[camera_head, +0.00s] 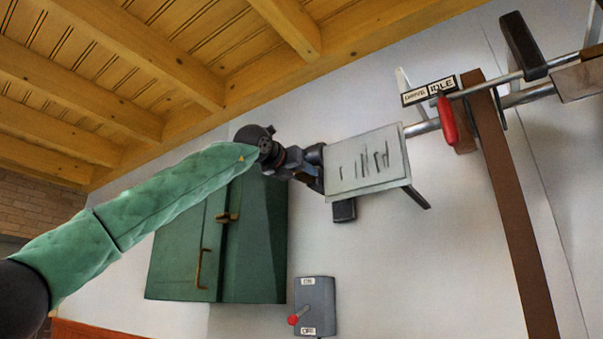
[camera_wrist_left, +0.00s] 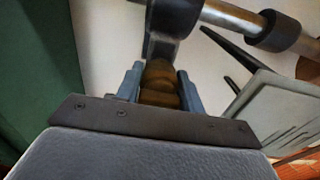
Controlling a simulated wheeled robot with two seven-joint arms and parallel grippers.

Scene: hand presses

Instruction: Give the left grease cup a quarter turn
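The left grease cup (camera_wrist_left: 160,85) is a small brass-brown ridged cup under a dark bearing bracket (camera_wrist_left: 170,18) in the left wrist view. My left gripper (camera_wrist_left: 160,72) has one finger on each side of the cup. I cannot tell whether the fingers press on it or stand slightly clear. In the head view my left gripper (camera_head: 316,165) is raised to the shaft's left end, beside a pale plate, and the cup cannot be made out there. My right gripper is not in view.
The pale plate (camera_head: 365,160) with dark marks is close right of my gripper. A metal shaft (camera_head: 425,127), a red handle (camera_head: 447,120), a DRIVE/IDLE sign (camera_head: 428,90) and a brown belt (camera_head: 515,215) lie further right. Below are a green cabinet (camera_head: 255,250) and a switch box (camera_head: 316,305).

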